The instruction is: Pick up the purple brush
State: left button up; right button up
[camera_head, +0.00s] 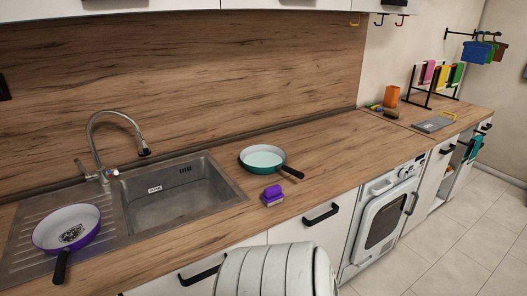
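The purple brush (272,194) is a small block-shaped thing with a purple top. Neither of my grippers is in view. A pale rounded segment of what looks like my own arm shows at the bottom middle.
A teal pan (263,159) stands behind the brush, its black handle pointing right. A purple pan (66,229) rests on the drainer left of the sink basin (175,195). An orange cup (391,96) stands far right.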

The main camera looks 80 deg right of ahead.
aim_at(272, 195)
jog(key=z, duration=0.85)
jog(key=l+z, duration=0.1)
jog(key=z, duration=1.2)
jog(key=i+z, duration=0.1)
jog(key=z, duration=0.3)
jog(key=u, duration=0.95)
jog(key=i+l+z, duration=0.2)
jog(key=l, duration=0.15)
jog(key=i+l+z, duration=0.2)
jog(key=k+l, duration=0.05)
jog(key=l, duration=0.05)
